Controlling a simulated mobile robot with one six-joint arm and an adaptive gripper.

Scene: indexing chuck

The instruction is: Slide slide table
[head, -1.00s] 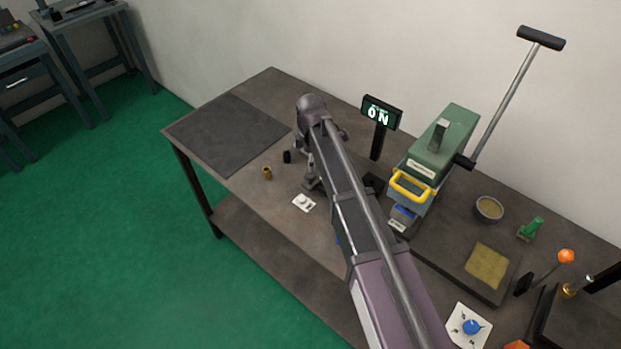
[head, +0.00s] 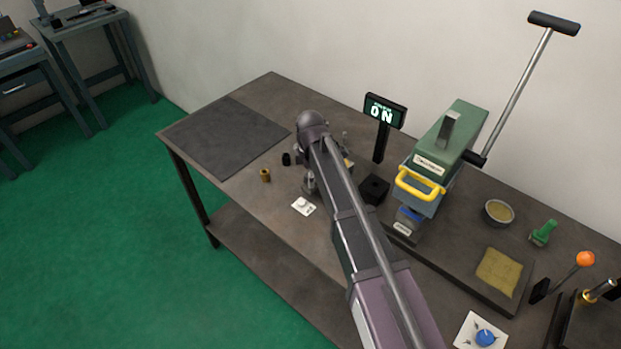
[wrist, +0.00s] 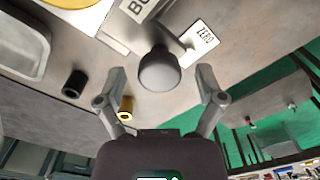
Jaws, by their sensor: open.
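I cannot tell for sure which part is the slide table. In the wrist view, my gripper (wrist: 161,74) is open, with one finger on each side of a dark rounded knob (wrist: 159,70). I cannot tell whether the fingers touch the knob. A white plate marked ZERO (wrist: 199,40) lies beyond the right finger. A metal block with partly cut-off lettering (wrist: 136,10) is at the top. In the head view, my gripper (head: 311,183) is low over the bench and mostly hidden by my arm.
A brass cylinder (head: 265,175) and a black one (head: 286,158) stand left of my gripper. On the bench (head: 232,188) are an ON display (head: 385,111), a black block (head: 374,189) and a green machine (head: 450,135) with a yellow handle (head: 419,185). A dark mat (head: 228,137) lies clear.

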